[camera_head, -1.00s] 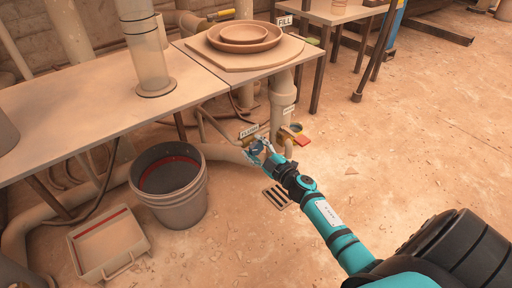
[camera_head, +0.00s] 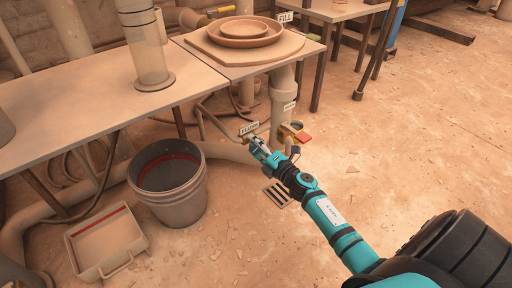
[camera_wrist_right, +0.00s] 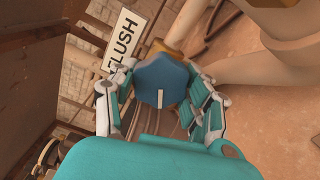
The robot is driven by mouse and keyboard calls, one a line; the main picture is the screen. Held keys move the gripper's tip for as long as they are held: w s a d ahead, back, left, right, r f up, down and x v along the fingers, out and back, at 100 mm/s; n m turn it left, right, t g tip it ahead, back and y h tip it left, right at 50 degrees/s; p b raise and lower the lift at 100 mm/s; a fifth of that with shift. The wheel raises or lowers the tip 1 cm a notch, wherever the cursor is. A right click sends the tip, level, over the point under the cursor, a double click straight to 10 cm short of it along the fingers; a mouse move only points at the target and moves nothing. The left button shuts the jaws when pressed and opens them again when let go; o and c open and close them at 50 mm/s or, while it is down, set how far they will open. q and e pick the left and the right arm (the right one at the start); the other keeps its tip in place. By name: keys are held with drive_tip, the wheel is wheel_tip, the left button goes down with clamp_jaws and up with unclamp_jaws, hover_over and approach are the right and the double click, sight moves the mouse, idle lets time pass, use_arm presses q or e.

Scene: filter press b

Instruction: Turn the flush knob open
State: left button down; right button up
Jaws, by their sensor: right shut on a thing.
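The flush knob (camera_wrist_right: 165,82) is blue and lobed, with a short white mark on its face. It sits on a brass-coloured valve body (camera_wrist_right: 166,48) beside the white FLUSH label (camera_wrist_right: 122,42). My right gripper (camera_wrist_right: 160,98) is shut on the knob, with a teal-padded finger on each side of it. In the head view my right gripper (camera_head: 257,146) reaches in low under the table edge, just below the FLUSH label (camera_head: 249,128), and mostly hides the knob. My left gripper is not in view.
A red-handled valve (camera_head: 300,136) stands close to the right of my gripper. A grey bucket (camera_head: 190,207) and a shallow tray (camera_head: 134,243) are at the left. The table (camera_head: 90,116) overhangs the pipes.

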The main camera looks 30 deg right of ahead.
drive_tip(key=n, duration=0.2)
drive_tip(key=n+b, duration=0.1)
drive_tip(key=n, duration=0.1)
drive_tip(key=shift+f+n, duration=0.2)
drive_tip(key=shift+n, duration=0.1)
drive_tip(key=shift+n+b, duration=1.05)
drive_tip(key=shift+n, duration=1.35)
drive_tip(key=o, duration=1.2)
drive_tip(key=shift+r, duration=0.1)
drive_tip(key=shift+c, duration=0.2)
drive_tip(key=shift+s+d, duration=0.1)
drive_tip(key=s, duration=1.2)
drive_tip(key=shift+d, duration=0.45)
drive_tip(key=shift+w, duration=0.1)
